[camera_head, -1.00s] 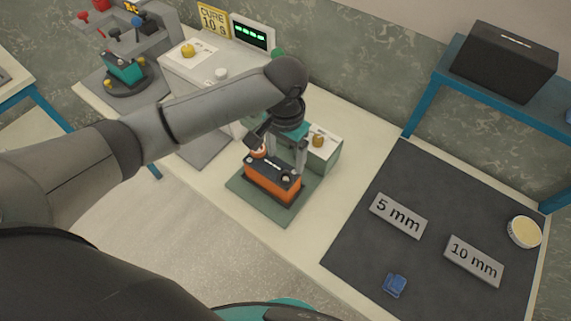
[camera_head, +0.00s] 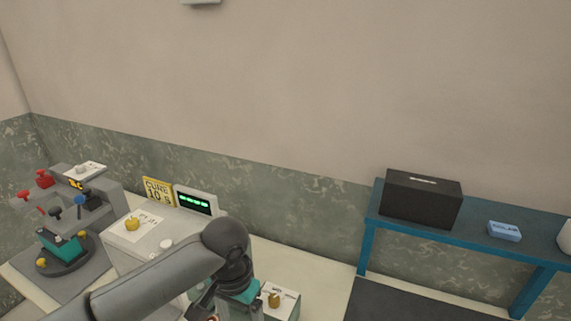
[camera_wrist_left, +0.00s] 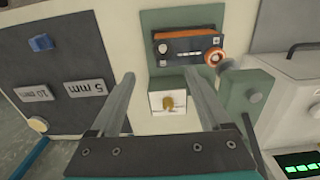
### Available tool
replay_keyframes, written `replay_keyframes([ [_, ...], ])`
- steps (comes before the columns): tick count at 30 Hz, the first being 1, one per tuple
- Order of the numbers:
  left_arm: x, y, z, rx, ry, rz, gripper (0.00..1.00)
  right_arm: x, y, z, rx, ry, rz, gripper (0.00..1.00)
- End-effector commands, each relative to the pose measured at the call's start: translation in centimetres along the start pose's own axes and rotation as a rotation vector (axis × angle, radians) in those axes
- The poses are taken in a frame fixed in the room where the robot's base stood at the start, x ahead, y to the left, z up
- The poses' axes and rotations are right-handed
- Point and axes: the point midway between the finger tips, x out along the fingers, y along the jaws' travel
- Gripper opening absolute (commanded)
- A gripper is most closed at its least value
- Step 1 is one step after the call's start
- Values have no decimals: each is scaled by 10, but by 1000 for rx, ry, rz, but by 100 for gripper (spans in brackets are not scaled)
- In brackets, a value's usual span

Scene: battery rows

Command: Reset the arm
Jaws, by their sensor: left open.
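My left arm reaches in from the bottom left of the head view, with its wrist (camera_head: 232,262) near the bottom edge. The fingers are mostly below that picture. In the left wrist view my left gripper (camera_wrist_left: 160,78) is open, with nothing held between its fingers. An orange battery with a dark top (camera_wrist_left: 180,46) sits on a green pad (camera_wrist_left: 190,18) beyond the fingertips, apart from them. An orange round part (camera_wrist_left: 213,56) is at its right end. My right gripper is not in view.
A small box with a gold knob (camera_head: 274,300) stands right of my wrist. Behind is a console with a green-lit display (camera_head: 194,202) and a yellow cure sign (camera_head: 158,191). A blue shelf (camera_head: 458,240) holds a black box (camera_head: 421,200). The 5 mm plate (camera_wrist_left: 88,87) lies on a dark mat.

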Motion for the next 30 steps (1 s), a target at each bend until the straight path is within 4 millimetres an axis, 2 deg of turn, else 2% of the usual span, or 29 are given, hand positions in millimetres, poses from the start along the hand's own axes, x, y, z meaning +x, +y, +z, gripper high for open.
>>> replay_keyframes([
  [9,26,61,27,88,129,128,81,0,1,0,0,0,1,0],
  [15,32,80,49,71,231,172,81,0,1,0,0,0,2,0],
  [20,36,77,73,15,293,165,81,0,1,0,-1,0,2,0],
  [30,40,40,138,-122,326,38,81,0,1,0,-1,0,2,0],
])
